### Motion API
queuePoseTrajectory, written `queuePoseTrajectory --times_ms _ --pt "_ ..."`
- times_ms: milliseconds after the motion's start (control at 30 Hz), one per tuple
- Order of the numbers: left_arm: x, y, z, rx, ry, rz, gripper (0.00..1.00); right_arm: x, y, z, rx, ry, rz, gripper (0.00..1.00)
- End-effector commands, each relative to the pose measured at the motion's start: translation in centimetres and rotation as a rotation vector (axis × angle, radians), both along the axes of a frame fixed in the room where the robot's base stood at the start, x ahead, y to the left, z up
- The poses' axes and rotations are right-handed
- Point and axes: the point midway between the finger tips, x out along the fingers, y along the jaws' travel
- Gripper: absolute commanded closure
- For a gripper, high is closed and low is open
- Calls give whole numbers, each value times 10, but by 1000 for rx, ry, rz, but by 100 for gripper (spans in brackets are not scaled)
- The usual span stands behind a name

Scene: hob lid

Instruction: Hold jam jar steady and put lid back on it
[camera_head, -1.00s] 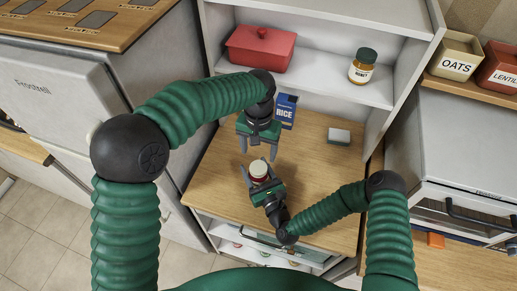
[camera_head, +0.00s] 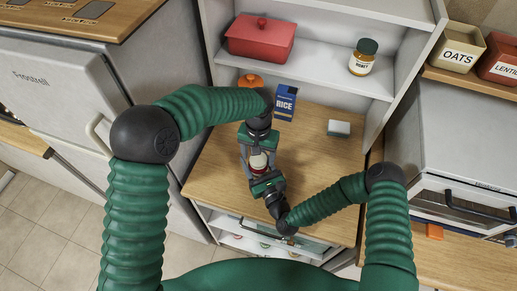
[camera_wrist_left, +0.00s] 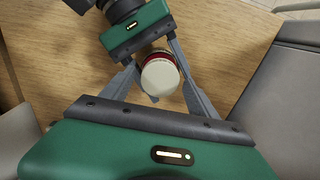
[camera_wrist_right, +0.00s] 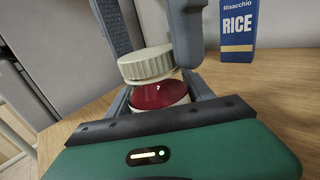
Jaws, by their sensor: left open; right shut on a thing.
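The jam jar (camera_wrist_right: 162,95), with dark red contents, stands on the wooden worktop between the fingers of my right gripper (camera_head: 258,168), which is shut on it. The cream lid (camera_wrist_right: 146,64) sits at the top of the jar, tilted and off to one side; I cannot tell how fully it rests on the rim. In the left wrist view the round lid (camera_wrist_left: 160,77) partly covers the jar, whose red edge shows behind it. My left gripper (camera_wrist_left: 162,80) is open, its fingers on either side of the lid. In the head view both grippers crowd the jar and partly hide it.
A blue rice box (camera_head: 285,102) and an orange pot (camera_head: 250,80) stand behind the grippers. A small grey-and-white block (camera_head: 339,128) lies at the right. A red lidded dish (camera_head: 260,38) and a honey jar (camera_head: 363,57) are on the shelf. The worktop's front left is clear.

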Motion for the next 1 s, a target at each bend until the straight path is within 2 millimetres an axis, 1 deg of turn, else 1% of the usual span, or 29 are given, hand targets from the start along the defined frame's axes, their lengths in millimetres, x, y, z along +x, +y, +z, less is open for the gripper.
queuePoseTrajectory --times_ms 233,267,767,967,1000 --pt "0 0 -2 0 0 0 31 0 0 -1 0 1 -1 100" --pt "0 0 -2 0 0 0 32 0 0 -1 0 1 -1 100" --pt "0 0 -1 0 0 0 98 0 0 -1 0 1 -1 100" --pt "0 0 -1 0 -1 -6 98 0 0 -1 0 1 -1 100" --pt "0 0 -1 0 -1 -6 46 0 0 -1 0 1 -1 100"
